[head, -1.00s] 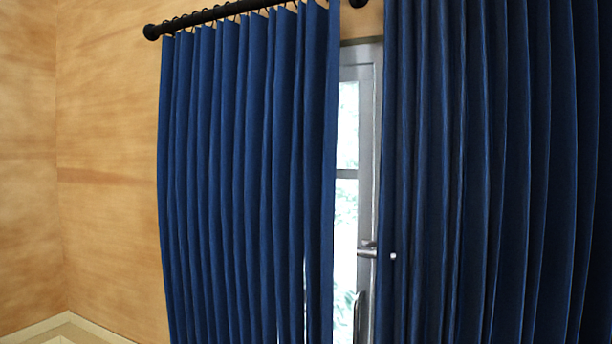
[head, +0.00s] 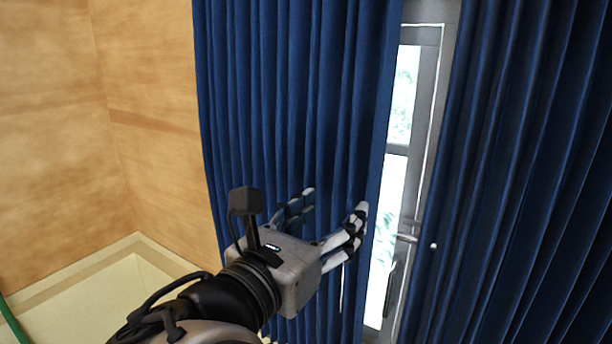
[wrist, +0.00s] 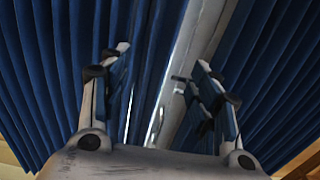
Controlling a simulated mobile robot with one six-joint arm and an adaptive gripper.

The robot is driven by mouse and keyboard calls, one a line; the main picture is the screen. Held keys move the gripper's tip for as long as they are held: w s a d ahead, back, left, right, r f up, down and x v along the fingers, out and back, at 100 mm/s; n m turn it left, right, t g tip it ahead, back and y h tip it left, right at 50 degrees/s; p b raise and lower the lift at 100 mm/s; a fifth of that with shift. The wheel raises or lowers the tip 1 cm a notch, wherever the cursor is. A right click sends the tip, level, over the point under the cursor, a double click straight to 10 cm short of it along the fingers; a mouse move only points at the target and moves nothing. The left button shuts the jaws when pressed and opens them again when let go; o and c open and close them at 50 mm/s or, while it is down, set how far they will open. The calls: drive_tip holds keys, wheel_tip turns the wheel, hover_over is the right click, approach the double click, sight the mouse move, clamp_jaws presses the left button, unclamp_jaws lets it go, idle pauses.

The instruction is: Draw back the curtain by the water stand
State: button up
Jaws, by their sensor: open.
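Two blue pleated curtains hang in front of a grey-framed glass door (head: 395,170). The left curtain (head: 285,100) and the right curtain (head: 510,170) leave a narrow gap where the glass and a door handle show. My gripper (head: 338,200) is open in front of the left curtain, its right finger close to that curtain's inner edge. In the wrist view my gripper (wrist: 165,75) has its fingers spread wide, with the left curtain (wrist: 60,60) behind the left finger and the door frame (wrist: 205,35) between the fingers. I cannot tell whether a finger touches the cloth. No water stand shows.
Plywood walls (head: 150,110) meet in a corner at the left. A pale floor with a border strip (head: 95,270) lies below them. A green line (head: 12,322) shows at the lower left edge. The door handle (head: 408,238) sticks out in the gap.

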sight(365, 183)
drive_tip(key=p+x, duration=0.1)
drive_tip(key=x, duration=1.3)
clamp_jaws()
